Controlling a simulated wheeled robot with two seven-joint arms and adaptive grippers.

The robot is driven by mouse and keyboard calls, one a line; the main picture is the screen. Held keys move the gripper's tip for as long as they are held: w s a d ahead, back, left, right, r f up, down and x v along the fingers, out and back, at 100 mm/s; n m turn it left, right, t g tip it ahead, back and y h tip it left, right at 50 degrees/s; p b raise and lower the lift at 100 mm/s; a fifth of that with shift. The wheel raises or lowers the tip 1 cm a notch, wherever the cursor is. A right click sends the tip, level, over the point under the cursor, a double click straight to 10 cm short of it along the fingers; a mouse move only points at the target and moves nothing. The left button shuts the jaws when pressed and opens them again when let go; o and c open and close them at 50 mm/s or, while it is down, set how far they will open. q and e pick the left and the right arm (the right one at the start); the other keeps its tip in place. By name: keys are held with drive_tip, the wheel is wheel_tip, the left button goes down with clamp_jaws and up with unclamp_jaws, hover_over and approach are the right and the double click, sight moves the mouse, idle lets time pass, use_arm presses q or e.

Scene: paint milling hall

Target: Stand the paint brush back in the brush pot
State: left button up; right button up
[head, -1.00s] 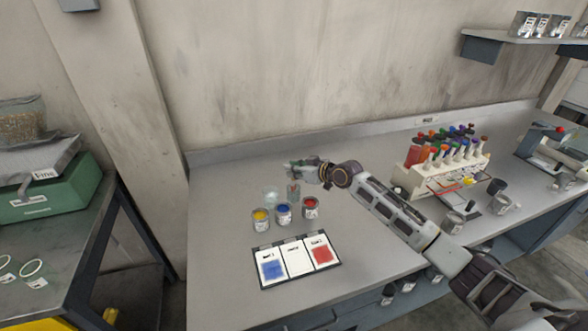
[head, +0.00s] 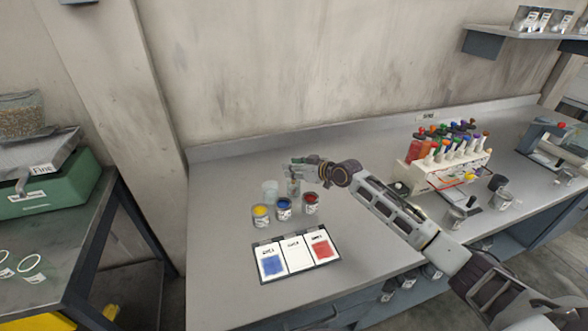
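My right gripper (head: 302,166) reaches in from the right over the back of the bench. Its fingers point left, just above a small upright pot (head: 294,187). A thin upright piece shows between the fingers and the pot. It may be the paint brush, but it is too small to be sure, and I cannot tell whether the fingers hold it. A clear glass jar (head: 270,189) stands just left of the pot. My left gripper is not in view.
Open cans of yellow (head: 261,216), blue (head: 284,209) and red (head: 310,203) paint stand in front of the pot. A sample card (head: 297,255) lies nearer. A bottle rack (head: 447,165) stands to the right. The bench's left front is clear.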

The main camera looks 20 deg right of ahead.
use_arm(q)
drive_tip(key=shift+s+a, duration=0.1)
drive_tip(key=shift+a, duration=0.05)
use_arm(e)
drive_tip(key=v, duration=1.2)
idle(0.6)
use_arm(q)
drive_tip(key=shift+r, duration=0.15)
use_arm(e)
drive_tip(key=shift+r, duration=0.1)
idle(1.2)
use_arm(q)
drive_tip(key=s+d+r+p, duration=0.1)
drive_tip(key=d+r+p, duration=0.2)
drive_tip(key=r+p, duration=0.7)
use_arm(e)
wheel_tip(320, 180, up, 10)
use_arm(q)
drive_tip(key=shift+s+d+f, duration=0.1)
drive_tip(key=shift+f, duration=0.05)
